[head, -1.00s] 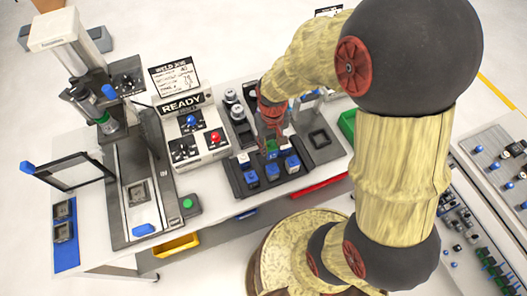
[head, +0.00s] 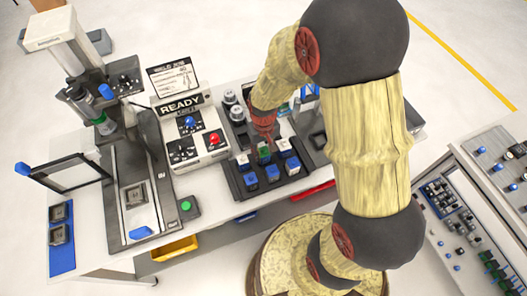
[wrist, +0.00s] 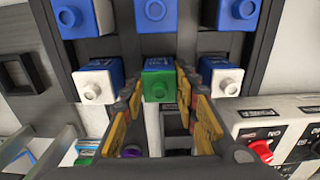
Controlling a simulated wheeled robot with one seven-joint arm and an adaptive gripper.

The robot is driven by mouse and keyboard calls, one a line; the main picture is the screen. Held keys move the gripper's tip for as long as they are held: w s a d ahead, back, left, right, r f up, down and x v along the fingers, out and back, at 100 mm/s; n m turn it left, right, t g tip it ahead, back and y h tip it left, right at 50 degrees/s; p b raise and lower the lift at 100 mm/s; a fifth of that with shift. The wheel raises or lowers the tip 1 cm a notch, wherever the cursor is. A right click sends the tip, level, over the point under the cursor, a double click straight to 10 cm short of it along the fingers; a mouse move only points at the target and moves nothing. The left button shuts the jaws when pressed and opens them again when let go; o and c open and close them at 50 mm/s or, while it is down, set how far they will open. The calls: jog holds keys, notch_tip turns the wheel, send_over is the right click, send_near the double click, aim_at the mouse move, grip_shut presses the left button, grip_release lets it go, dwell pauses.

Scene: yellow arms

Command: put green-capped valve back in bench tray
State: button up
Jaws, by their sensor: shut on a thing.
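The green-capped valve (head: 264,155) is held between the finger ends of my gripper (head: 263,140) over the back row of the dark bench tray (head: 238,190). In the wrist view the valve (wrist: 159,86) shows its green face and round knob between the two yellow-padded fingers (wrist: 160,97). It lines up with the middle position, between a left blue-and-white valve (wrist: 97,82) and a right blue-and-white valve (wrist: 222,78). More blue valves stand in the row beyond. I cannot tell whether its base touches the tray floor.
Left of the tray is a control box (head: 183,125) with a READY sign and a red knob. White-topped cylinders (head: 237,112) stand behind the tray. A press fixture (head: 135,185) is further left. Blue valves flank the held one closely.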

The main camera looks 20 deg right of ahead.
jog(key=o, duration=1.2)
jog(key=s+r+t+p, duration=0.1)
jog(key=s+r, duration=0.2)
jog(key=r, duration=1)
jog(key=s+r+t+p, duration=0.2)
jog(key=r, duration=1.1)
jog(key=s+r+t, duration=0.1)
jog(key=s+r, duration=0.1)
jog(key=s, duration=0.1)
jog(key=s+r, duration=0.3)
jog(key=s+r+t, duration=0.1)
jog(key=s+r, duration=0.1)
jog(key=s, duration=0.1)
jog(key=shift+r+t, duration=0.2)
jog(key=shift+t, duration=0.1)
jog(key=shift+f+b, duration=0.1)
jog(key=shift+b, duration=0.25)
notch_tip(320, 180, down, 4)
jog(key=b, duration=0.4)
jog(key=shift+f, duration=0.15)
